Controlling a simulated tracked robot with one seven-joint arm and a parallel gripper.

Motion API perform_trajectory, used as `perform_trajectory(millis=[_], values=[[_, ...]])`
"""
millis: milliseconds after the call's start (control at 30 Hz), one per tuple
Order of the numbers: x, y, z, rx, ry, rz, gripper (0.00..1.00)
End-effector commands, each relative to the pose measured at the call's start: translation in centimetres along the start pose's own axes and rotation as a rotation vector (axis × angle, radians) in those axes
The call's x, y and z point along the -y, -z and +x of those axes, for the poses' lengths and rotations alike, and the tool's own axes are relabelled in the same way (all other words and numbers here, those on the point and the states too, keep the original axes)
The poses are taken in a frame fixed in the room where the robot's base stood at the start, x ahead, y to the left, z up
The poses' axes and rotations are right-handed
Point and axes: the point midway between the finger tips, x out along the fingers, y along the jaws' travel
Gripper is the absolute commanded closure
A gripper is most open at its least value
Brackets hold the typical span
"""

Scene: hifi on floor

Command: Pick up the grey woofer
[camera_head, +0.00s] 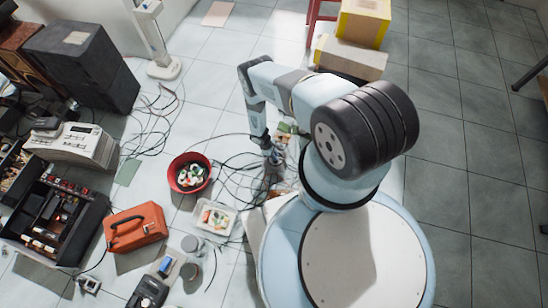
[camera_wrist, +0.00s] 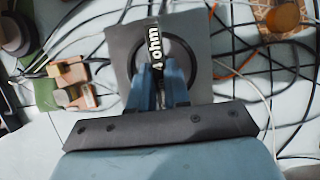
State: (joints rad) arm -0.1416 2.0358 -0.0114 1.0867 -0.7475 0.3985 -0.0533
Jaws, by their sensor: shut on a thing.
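The grey woofer (camera_wrist: 121,42) has a square grey frame, a dark round rim and a black part marked "4 ohm". It fills the upper middle of the wrist view. My gripper (camera_wrist: 160,82) has blue fingers closed on the woofer's middle, near the label. In the head view my gripper (camera_head: 273,156) reaches down among cables, left of my base. The woofer is small and hard to make out there. I cannot tell whether it touches the floor.
Loose black cables (camera_head: 236,170) surround the gripper. A red bowl (camera_head: 190,173), a white tray (camera_head: 214,217) and an orange toolbox (camera_head: 136,228) stand to the left. Cardboard boxes (camera_head: 362,22) stand behind. The tiled floor at right is mostly clear.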

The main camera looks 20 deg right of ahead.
Motion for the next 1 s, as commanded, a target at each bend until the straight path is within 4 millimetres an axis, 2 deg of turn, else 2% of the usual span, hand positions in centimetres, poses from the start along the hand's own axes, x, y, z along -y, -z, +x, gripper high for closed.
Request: perform_trajectory(millis=[233, 600, 800, 1000], values=[[0.1, -1.0, -2.7, 0.002, -0.001, -0.001, 1.00], [5.3, -2.9, -8.5, 0.002, -0.002, -0.003, 1.00], [8.9, -3.1, -9.8, 0.003, -0.001, -0.004, 1.00], [11.5, -3.3, -11.0, 0.002, -0.001, -0.002, 1.00]])
